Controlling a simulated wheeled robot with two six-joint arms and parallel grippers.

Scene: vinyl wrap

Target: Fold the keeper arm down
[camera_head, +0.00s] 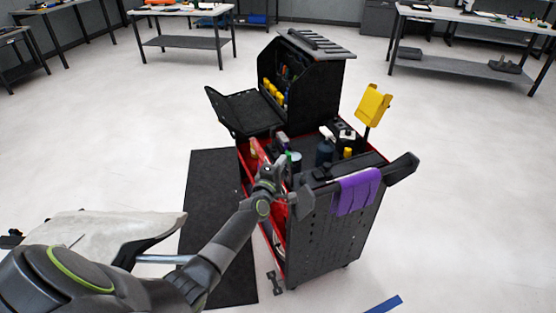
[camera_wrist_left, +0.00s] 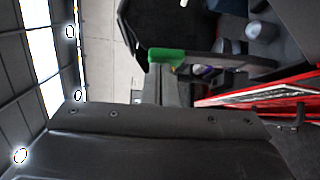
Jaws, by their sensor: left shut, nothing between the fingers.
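A dark bar with a green tip (camera_wrist_left: 167,56) lies across the left wrist view and looks like the keeper arm. It runs roughly level in that picture. A small green spot (camera_head: 288,155) shows near my gripper in the head view, but I cannot tell the bar's angle there. My left gripper (camera_head: 280,170) is shut and empty at the left side of the cart's top. In the left wrist view its dark body fills the bottom, and its fingers (camera_wrist_left: 164,88) end close below the green tip. I cannot tell whether they touch it. My right gripper is not in view.
The black and red cart (camera_head: 318,235) holds bottles (camera_head: 325,150) and an open tool cabinet (camera_head: 318,90). A purple cloth (camera_head: 357,192) hangs over its front, and a yellow piece (camera_head: 373,105) stands at its right.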

